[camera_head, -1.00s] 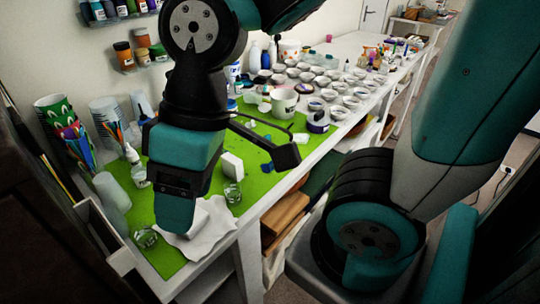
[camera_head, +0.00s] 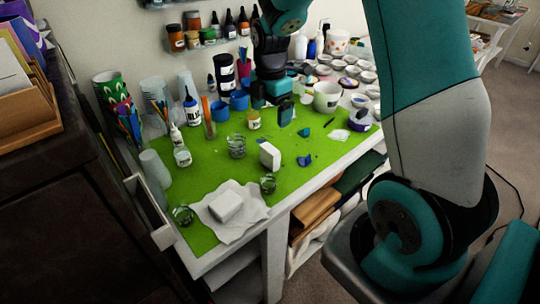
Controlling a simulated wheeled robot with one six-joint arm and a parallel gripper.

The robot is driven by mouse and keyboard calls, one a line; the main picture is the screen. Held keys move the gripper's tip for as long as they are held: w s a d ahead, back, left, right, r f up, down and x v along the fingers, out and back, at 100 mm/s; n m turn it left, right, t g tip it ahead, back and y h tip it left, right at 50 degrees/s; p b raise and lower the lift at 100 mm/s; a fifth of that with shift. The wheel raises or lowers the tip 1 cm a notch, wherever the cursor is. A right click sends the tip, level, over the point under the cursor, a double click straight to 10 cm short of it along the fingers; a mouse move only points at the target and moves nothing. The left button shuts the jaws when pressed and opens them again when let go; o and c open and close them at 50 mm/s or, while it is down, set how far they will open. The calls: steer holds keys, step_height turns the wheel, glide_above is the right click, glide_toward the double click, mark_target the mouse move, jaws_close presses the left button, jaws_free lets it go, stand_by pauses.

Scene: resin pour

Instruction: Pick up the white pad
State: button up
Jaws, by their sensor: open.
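Two white blocks that could be the white pad show on the green mat (camera_head: 215,175). One white block (camera_head: 269,155) stands on edge near the middle of the mat. The other white block (camera_head: 225,206) lies flat on a crumpled white cloth (camera_head: 247,210) at the near end. My gripper (camera_head: 272,103) is open over the far part of the mat, beyond both blocks and apart from them. I see nothing held between its fingers.
Glass jars (camera_head: 236,146) stand near the upright block, one (camera_head: 268,183) in front of it. Another glass (camera_head: 183,215) stands left of the cloth. Bottles, blue cups (camera_head: 239,100) and a white bucket (camera_head: 327,97) crowd the back.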

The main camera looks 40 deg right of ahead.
mark_target(270, 148)
step_height(270, 148, down, 9)
steer(key=shift+a+f+p, duration=0.1)
steer(key=shift+f+p, duration=0.1)
steer(key=shift+p, duration=0.7)
steer(key=f, duration=0.1)
steer(key=f+p, duration=0.1)
steer(key=f, duration=0.1)
steer(key=f+p, duration=0.1)
steer(key=shift+s+a+f, duration=0.2)
steer(key=shift+s+f, duration=0.05)
steer(key=shift+f, duration=0.45)
steer(key=c, duration=1)
steer(key=shift+c, duration=0.2)
steer(key=shift+r, duration=0.1)
step_height(270, 148, up, 20)
steer(key=b, duration=0.3)
